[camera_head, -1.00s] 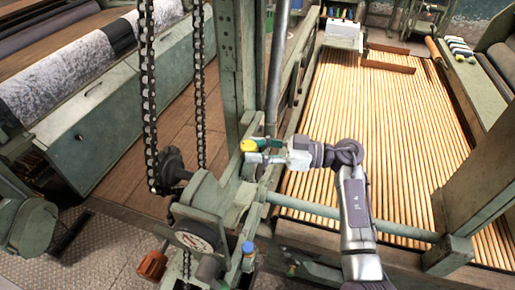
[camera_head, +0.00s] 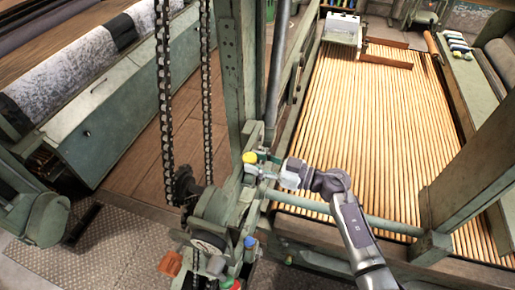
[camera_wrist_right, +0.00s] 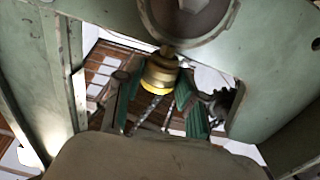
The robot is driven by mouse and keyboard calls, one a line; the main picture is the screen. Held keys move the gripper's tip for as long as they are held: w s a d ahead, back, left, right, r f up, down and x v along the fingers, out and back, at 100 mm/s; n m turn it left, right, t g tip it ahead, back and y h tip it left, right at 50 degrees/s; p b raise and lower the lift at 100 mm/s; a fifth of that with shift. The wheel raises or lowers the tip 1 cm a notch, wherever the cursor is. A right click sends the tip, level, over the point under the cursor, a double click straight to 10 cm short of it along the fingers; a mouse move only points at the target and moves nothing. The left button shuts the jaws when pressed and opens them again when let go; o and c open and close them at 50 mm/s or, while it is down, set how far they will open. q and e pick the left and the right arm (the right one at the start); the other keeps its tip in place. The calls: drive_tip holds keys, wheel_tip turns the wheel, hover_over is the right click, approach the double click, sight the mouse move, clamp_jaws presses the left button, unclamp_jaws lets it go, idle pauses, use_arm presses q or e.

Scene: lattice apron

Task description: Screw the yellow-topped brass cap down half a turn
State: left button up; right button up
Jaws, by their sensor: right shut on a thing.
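The yellow-topped brass cap (camera_head: 250,157) sits on the green machine frame beside the upright post, left of my right gripper. In the right wrist view the brass cap (camera_wrist_right: 160,73) is between the two green-padded fingers, below a round fitting. My right gripper (camera_head: 259,165) reaches in from the right and is shut on the cap; its fingers also show in the right wrist view (camera_wrist_right: 158,92). The thread under the cap is hidden. My left gripper is not in view.
A blue-topped cap (camera_head: 249,242) and a red one (camera_head: 236,285) are lower on the machine. Chains (camera_head: 164,90) hang left of the post (camera_head: 234,70). A horizontal bar (camera_head: 385,225) runs under my right arm. The slatted lattice (camera_head: 370,130) lies behind it.

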drive_tip(key=shift+s+r+m+t+p, duration=0.1)
drive_tip(key=shift+r+m+t+p, duration=0.4)
drive_tip(key=shift+t, duration=0.1)
drive_tip(key=shift+a+f+m+t+h, duration=0.1)
drive_tip(key=shift+f+m+t+h, duration=0.15)
drive_tip(key=shift+m+t+h, duration=0.4)
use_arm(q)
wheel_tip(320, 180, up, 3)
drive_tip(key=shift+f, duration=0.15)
use_arm(e)
drive_tip(key=shift+f, duration=0.1)
drive_tip(key=o, duration=1.1)
drive_tip(key=shift+f, duration=0.1)
drive_tip(key=shift+o, duration=0.2)
drive_tip(key=shift+s, duration=0.1)
drive_tip(key=v, duration=1.2)
